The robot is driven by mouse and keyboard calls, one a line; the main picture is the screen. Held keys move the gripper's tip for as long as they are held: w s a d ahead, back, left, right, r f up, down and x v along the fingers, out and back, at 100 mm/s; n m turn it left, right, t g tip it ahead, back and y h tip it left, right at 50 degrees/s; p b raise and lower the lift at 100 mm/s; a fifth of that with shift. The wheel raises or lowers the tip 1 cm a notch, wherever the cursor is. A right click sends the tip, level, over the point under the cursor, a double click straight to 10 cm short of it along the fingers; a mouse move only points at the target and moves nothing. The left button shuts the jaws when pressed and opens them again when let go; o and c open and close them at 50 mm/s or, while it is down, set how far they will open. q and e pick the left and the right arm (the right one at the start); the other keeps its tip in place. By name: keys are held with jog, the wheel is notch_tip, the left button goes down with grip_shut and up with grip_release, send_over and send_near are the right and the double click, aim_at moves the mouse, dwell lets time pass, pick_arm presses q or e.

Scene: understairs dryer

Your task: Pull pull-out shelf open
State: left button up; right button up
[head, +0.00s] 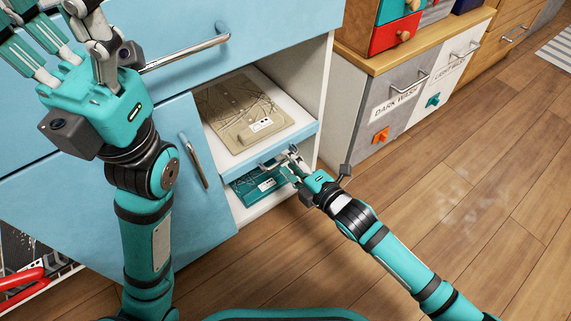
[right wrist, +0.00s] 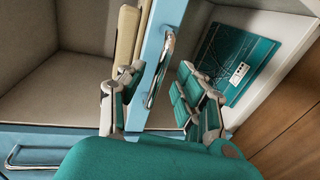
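The pull-out shelf (head: 296,106) is a white board with a light-blue front strip, in the open bay of the blue cabinet. A tan patterned panel (head: 238,112) lies on it. Its metal handle shows in the right wrist view (right wrist: 160,72), running along the blue front (right wrist: 151,46). My right gripper (head: 286,160) is at this front in the head view. In the right wrist view its fingers (right wrist: 160,85) are apart, one on each side of the handle; I see no clear contact. My left gripper (head: 48,22) is raised at the upper left, open and empty.
A teal panel (head: 258,186) lies in the compartment below the shelf. A blue door with a vertical handle (head: 194,160) is left of the bay, and a drawer handle (head: 188,54) is above. Laundry bins (head: 395,106) stand right. The wooden floor (head: 450,205) is clear.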

jog(key=shift+b+x, duration=0.35)
jog(key=shift+x, duration=0.85)
grip_shut()
